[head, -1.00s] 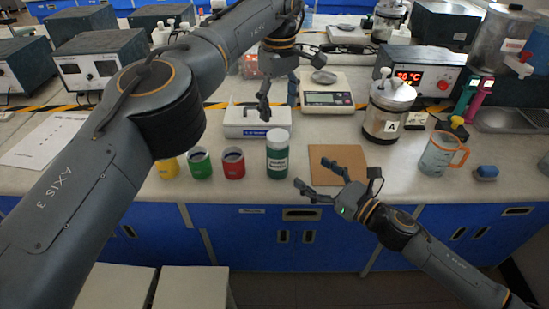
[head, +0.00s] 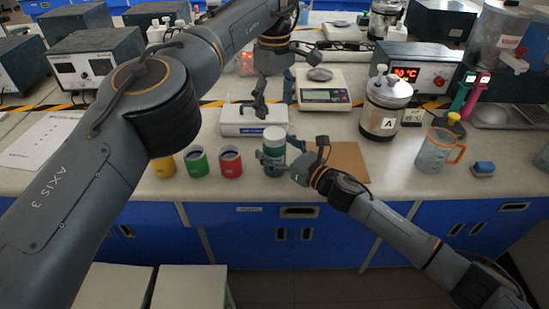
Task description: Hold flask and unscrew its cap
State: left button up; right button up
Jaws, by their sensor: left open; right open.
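The flask (head: 274,160), dark green with a pale label and a white cap (head: 274,133), stands upright on the bench. My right gripper (head: 279,154) is open at the flask's body, with one finger crossing its front and the other at its right side. Its fingers hide part of the label. I cannot tell whether they touch the flask. My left gripper (head: 273,102) is open and empty, pointing down above and behind the cap, apart from it.
Red (head: 230,162), green (head: 196,162) and yellow (head: 165,166) cups stand left of the flask. A brown board (head: 345,160) lies to its right. Behind are a white box (head: 240,122) and a scale (head: 322,95). A jar (head: 385,112) and an orange-handled jug (head: 433,152) stand further right.

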aim_at(274, 132)
grip_shut()
pick_arm(q)
jog(key=m, duration=0.3)
jog(key=shift+m, duration=0.4)
jog(key=shift+f+m, duration=0.15)
jog(key=shift+m, duration=0.15)
notch_tip(274, 132, down, 8)
jog(key=shift+r, duration=0.15)
